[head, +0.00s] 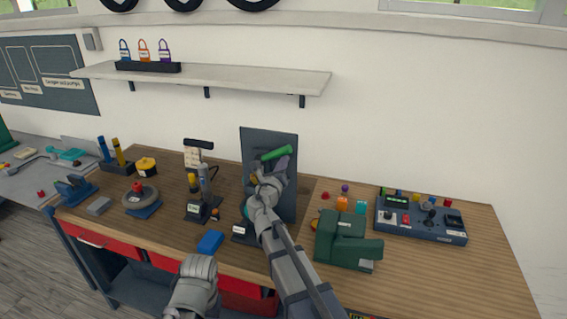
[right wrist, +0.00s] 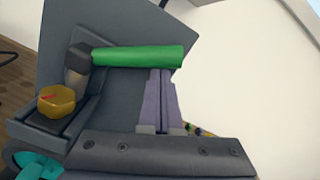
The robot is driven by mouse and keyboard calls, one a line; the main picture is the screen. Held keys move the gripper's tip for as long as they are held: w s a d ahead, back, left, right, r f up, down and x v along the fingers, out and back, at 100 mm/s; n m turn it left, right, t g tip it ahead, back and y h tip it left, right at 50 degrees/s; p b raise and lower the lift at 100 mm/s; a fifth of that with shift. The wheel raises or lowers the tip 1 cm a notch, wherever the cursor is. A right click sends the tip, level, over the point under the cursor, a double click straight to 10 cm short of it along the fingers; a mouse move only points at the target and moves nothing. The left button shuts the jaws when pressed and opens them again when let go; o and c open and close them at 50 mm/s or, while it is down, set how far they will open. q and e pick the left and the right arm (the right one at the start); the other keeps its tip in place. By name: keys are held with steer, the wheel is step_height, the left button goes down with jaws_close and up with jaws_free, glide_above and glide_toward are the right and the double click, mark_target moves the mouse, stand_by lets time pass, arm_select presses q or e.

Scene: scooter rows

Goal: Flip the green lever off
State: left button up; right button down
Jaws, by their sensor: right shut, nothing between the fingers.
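The green lever (head: 276,153) is on an upright dark grey panel (head: 258,142) at the back of the workbench. In the head view its green handle sticks out sideways, tilted slightly up to the right. In the right wrist view the green handle (right wrist: 140,56) runs from a dark pivot arm (right wrist: 78,62). My right gripper (head: 278,165) is just below the handle, fingers shut and empty. In the right wrist view its fingertips (right wrist: 160,72) meet the handle's lower edge; I cannot tell if they touch. My left gripper's fingers are not visible.
A yellow knob (right wrist: 57,101) sits beside the lever's pivot. To the right are a dark green block-shaped fixture (head: 345,240) and a blue control box (head: 420,218). A stand with a card (head: 200,185) is left of the panel. A shelf (head: 220,78) with padlocks hangs above.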

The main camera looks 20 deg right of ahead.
steer(key=s+a+f+b, duration=0.2)
steer(key=s, duration=0.3)
steer(key=s+a+f+b, duration=0.1)
steer(key=s+a+b, duration=0.1)
steer(key=s, duration=0.3)
steer(key=shift+f, duration=0.4)
steer(key=shift+s+a, duration=0.1)
steer(key=s+a+f+m+g+y, duration=0.1)
steer(key=s+f+m+g+y, duration=0.1)
steer(key=s+f+m+g, duration=0.5)
steer(key=s+a+f+m+g+y, duration=0.15)
steer(key=s+f+m, duration=0.25)
steer(key=f+m, duration=0.7)
steer(key=s+a+f+m+g+y, duration=0.2)
steer(key=s+a+m+g, duration=0.1)
steer(key=s+a+m, duration=0.2)
steer(key=s+a+f+m+g+y, duration=0.2)
steer(key=s+a+m+g+y, duration=0.1)
steer(key=s+a+m, duration=0.3)
steer(key=shift+s+a+f+m+g, duration=0.15)
steer(key=shift+s+f+m+g, duration=0.35)
steer(key=shift+s+m, duration=0.45)
